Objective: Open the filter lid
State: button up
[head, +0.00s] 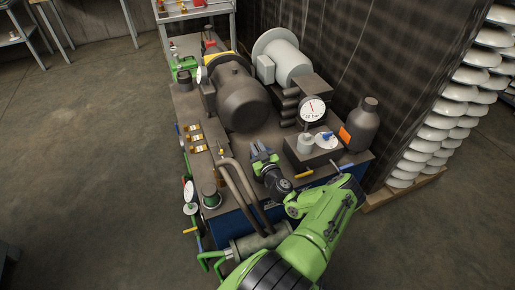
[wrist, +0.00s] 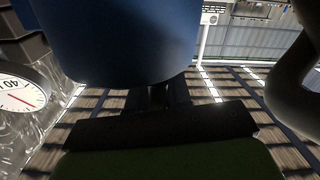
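A hydraulic machine with a dark deck (head: 232,145) stands in the middle of the head view. No part is clearly marked as the filter lid. A small dark round cap with a green rim (head: 211,196) sits at the deck's front left corner, and a short grey cylinder (head: 305,144) stands on the block at the right. My gripper (head: 261,151) hangs over the deck between them, apart from both. Its fingers are small and dark in the head view. The wrist view is mostly filled by a blue shape and dark gripper parts, so the finger gap is unclear.
A large dark motor (head: 240,99) stands behind my gripper. A white gauge (head: 312,109) and a dark bottle (head: 361,126) are to the right. Bent pipes (head: 242,188) rise just left of my arm. White insulator stacks (head: 447,115) stand at the right.

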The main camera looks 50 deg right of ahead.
grip_shut()
